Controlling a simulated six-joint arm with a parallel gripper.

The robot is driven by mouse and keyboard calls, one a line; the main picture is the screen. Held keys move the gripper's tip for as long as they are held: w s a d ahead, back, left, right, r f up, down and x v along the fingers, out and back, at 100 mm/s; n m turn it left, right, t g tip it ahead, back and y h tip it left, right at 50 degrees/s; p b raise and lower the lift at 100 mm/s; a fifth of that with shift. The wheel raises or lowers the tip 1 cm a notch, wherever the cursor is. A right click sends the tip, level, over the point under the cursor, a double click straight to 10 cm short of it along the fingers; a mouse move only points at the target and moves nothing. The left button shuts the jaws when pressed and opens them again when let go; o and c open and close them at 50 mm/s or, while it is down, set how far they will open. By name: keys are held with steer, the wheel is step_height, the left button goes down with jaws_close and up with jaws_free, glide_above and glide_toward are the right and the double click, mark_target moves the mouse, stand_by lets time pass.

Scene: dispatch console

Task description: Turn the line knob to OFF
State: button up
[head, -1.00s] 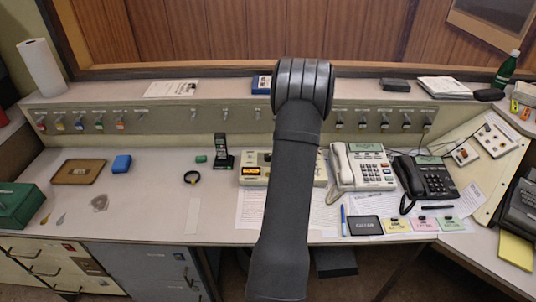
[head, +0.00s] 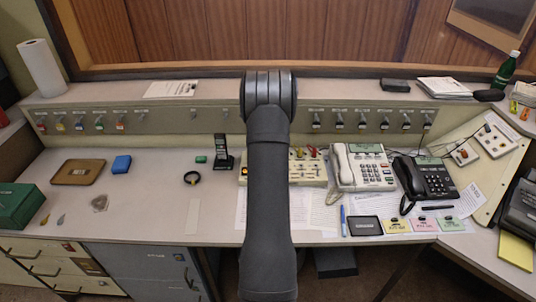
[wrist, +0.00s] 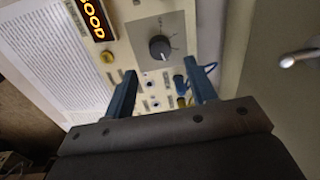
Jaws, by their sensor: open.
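The knob (wrist: 160,47) is dark and round, set on a grey plate of the cream console in the wrist view. Its surrounding marks are too small to read, so I cannot tell which position it points to. My gripper (wrist: 160,70) is open, its two blue fingers apart and pointing at the console. The knob shows just beyond the gap between the fingertips; nothing is between the fingers that I can see as held. In the head view the cream console (head: 311,172) is partly covered by my arm, which hides the knob and gripper.
An amber display (wrist: 90,17) and a yellow button (wrist: 118,61) are left of the knob. A blue plug (wrist: 179,83) and cable are near the right finger. A white phone (head: 364,166) and a black phone (head: 428,180) stand right of the console.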

step_height(320, 180, down, 6)
steer(key=shift+w+f, duration=0.1)
steer(key=shift+w, duration=0.05)
steer(key=shift+c, duration=0.4)
steer(key=c, duration=0.9)
